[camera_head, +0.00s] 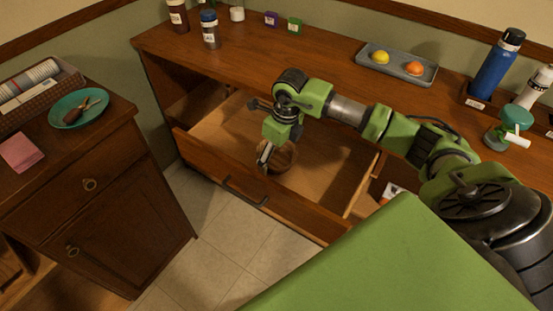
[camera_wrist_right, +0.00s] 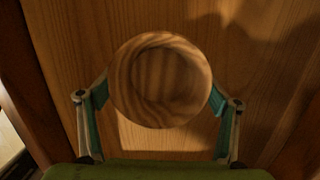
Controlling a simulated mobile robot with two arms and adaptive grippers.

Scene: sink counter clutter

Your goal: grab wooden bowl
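The wooden bowl (camera_head: 286,158) is small, round and brown, and is at the open drawer (camera_head: 325,160), near its front wall. In the right wrist view the bowl (camera_wrist_right: 160,80) is seen from above, empty, centred between the fingers. My right gripper (camera_head: 268,155) points down at the bowl. In the wrist view its two fingers (camera_wrist_right: 160,98) flank the bowl's left and right sides, close to it. The rim hides the fingertips, so I cannot tell whether they press on it. Whether the bowl rests on the drawer floor is unclear. My left gripper is not in view.
The drawer's front panel with handle (camera_head: 245,192) lies close to the gripper. A cabinet at left bears a teal plate (camera_head: 68,120).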

